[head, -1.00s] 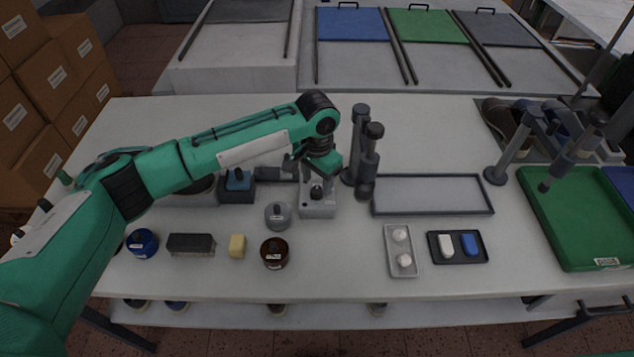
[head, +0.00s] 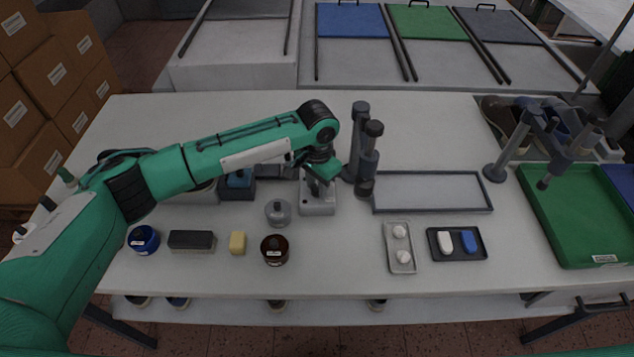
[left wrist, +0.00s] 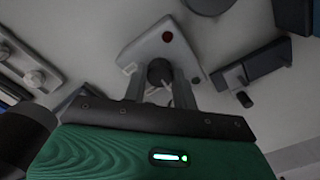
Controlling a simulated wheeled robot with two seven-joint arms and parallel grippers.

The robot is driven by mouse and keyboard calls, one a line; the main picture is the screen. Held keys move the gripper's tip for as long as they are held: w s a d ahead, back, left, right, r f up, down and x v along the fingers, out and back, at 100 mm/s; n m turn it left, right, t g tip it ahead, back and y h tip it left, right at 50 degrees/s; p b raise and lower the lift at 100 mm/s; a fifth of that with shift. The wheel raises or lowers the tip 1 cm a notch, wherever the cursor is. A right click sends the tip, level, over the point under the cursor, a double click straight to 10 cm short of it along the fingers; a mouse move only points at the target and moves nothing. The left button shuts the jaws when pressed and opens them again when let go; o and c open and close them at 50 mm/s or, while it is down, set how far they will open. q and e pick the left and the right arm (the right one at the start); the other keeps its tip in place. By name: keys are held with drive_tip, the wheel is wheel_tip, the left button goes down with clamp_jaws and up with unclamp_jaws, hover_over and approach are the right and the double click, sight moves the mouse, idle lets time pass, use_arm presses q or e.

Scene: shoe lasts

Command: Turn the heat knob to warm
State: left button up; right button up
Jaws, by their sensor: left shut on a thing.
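The heat knob (left wrist: 160,70) is a small dark round knob on top of a light grey control box (head: 318,207). In the left wrist view the box (left wrist: 160,42) has a red round spot near one end. My left gripper (head: 319,184) points down at the box from above. In the left wrist view its fingers (left wrist: 159,84) stand on either side of the knob and are shut on it. A pale pointer mark shows by the knob, but I cannot read its setting. In the head view the gripper hides most of the knob. My right gripper is not in view.
A dark grey post stand (head: 367,160) rises close to the right of the box. A grey lidded pot (head: 278,212) and a brown jar (head: 275,250) stand in front. An empty framed tray (head: 432,192) lies to the right.

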use_arm(q)
drive_tip(key=shift+r+m+p, duration=0.2)
drive_tip(key=shift+m+p, duration=0.85)
drive_tip(key=shift+m, duration=0.15)
drive_tip(key=m+p, duration=0.1)
drive_tip(key=m, duration=0.1)
drive_tip(key=shift+m, duration=0.3)
drive_tip(key=m+p, duration=0.1)
drive_tip(key=m, duration=0.1)
drive_tip(key=shift+f+m, duration=0.1)
drive_tip(key=shift+m, duration=0.2)
drive_tip(key=shift+m+p, duration=0.7)
drive_tip(key=shift+m, duration=1.2)
drive_tip(key=o, duration=1)
drive_tip(key=shift+f, duration=0.1)
